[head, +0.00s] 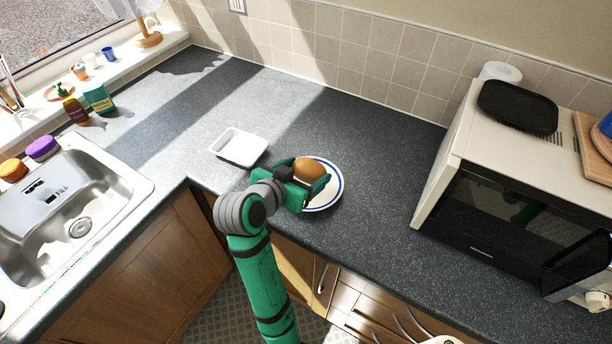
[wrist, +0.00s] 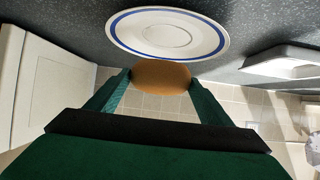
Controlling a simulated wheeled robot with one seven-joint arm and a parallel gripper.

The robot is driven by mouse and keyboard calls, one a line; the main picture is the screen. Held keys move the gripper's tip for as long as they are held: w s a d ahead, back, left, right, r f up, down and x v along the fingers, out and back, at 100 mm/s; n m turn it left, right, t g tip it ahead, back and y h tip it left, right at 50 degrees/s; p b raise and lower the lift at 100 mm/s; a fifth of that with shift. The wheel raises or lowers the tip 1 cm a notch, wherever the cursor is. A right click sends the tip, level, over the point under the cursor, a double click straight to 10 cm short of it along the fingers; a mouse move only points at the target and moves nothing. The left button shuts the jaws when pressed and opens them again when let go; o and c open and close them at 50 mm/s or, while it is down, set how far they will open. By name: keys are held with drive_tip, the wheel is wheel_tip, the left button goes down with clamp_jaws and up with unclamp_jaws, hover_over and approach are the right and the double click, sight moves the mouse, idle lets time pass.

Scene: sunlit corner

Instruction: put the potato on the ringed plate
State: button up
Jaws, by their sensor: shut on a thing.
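The potato (head: 310,169) is brown and oval, and my gripper (head: 309,181) is shut on it. In the wrist view the potato (wrist: 161,77) sits between the two green fingers (wrist: 160,88). The ringed plate (head: 334,190) is white with a blue ring and lies on the dark counter. In the head view the potato and gripper cover part of it. In the wrist view the plate (wrist: 200,42) shows almost whole, just beyond the potato. The potato looks to be over the plate; whether they touch I cannot tell.
A white square dish (head: 238,147) stands left of the plate. A microwave (head: 500,190) with a black tray (head: 517,106) on top stands at the right. A sink (head: 70,215) is at the left. The counter behind the plate is clear.

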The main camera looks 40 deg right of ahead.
sight(305, 180)
drive_tip(key=f, duration=0.3)
drive_tip(key=shift+w+d+f, duration=0.25)
drive_tip(key=shift+w+d, duration=0.05)
drive_tip(key=shift+w, duration=0.05)
drive_tip(key=shift+s+f, duration=0.1)
drive_tip(key=shift+f, duration=0.15)
drive_tip(key=shift+f, duration=0.15)
drive_tip(key=o, duration=1.2)
drive_tip(key=shift+a+r, duration=0.1)
drive_tip(key=shift+r, duration=0.1)
drive_tip(key=v, duration=1.1)
drive_tip(key=shift+s+a+r, duration=0.15)
drive_tip(key=shift+s+a, duration=0.05)
drive_tip(key=shift+a, duration=0.1)
